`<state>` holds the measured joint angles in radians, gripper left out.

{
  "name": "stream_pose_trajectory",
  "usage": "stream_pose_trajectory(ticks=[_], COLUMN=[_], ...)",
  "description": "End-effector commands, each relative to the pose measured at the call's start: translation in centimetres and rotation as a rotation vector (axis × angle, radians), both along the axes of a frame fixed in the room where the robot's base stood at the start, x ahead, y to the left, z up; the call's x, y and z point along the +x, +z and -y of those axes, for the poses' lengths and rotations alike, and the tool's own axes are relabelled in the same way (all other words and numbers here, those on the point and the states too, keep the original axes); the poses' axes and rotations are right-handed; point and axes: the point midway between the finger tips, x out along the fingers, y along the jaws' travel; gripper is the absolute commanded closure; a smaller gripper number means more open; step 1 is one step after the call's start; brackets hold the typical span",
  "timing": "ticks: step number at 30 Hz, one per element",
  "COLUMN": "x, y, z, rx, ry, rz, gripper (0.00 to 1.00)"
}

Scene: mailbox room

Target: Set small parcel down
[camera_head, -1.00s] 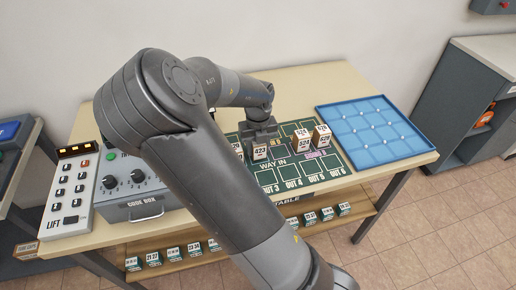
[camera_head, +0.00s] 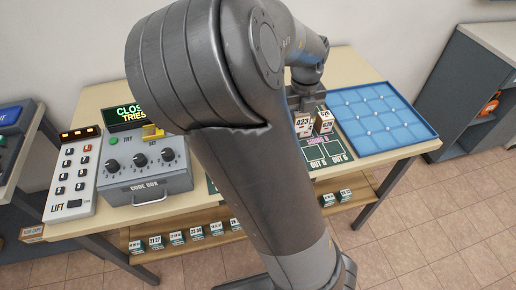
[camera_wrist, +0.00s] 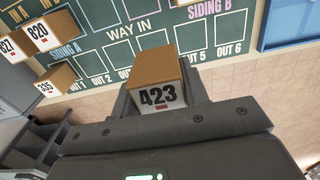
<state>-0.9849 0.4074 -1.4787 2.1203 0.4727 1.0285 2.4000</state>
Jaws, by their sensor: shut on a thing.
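My gripper (camera_head: 305,103) is shut on the small parcel marked 423 (camera_head: 303,126), a brown box with a white label. In the wrist view the same parcel (camera_wrist: 158,84) sits between the two fingers, label towards the camera. The green board marked WAY IN, SIDING and OUT (camera_wrist: 104,62) lies below and beyond it; in the head view my arm hides most of it. Other parcels marked 628 (camera_head: 323,125) stand just right of 423. I cannot tell whether 423 touches the board.
A blue gridded tray (camera_head: 378,118) lies to the right of the board. A code box (camera_head: 145,170) and a lift panel (camera_head: 72,180) stand at the left. Several small boxes sit on the lower shelf (camera_head: 200,240).

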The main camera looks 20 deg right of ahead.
Motion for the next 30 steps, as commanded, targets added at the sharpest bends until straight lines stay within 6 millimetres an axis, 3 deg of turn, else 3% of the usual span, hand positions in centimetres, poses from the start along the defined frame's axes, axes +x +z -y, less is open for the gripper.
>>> stream_pose_trajectory(ticks=[19, 30], x=[-4.9, -6.7], y=[0.5, 0.0], z=[-4.8, -5.9], rx=[-0.003, 0.007], ry=[0.005, 0.002], rz=[0.008, -0.002], gripper=[0.84, 0.84])
